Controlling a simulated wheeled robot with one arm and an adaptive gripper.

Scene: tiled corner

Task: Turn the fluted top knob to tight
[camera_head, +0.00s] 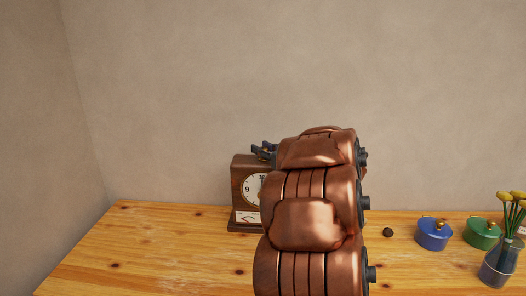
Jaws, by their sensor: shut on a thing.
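A brown wooden clock (240,180) with a white dial stands upright on the table, its right part hidden behind my copper-coloured arm. My gripper (263,151) is at the top of the clock, its dark fingers reaching left from the arm's end. It is shut on the fluted top knob, which the fingers and arm hide from this view. How far the knob is turned cannot be seen. A white panel with a dark mark (246,217) shows below the dial.
The wooden table (150,250) is bare on the left. A plain wall stands behind.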

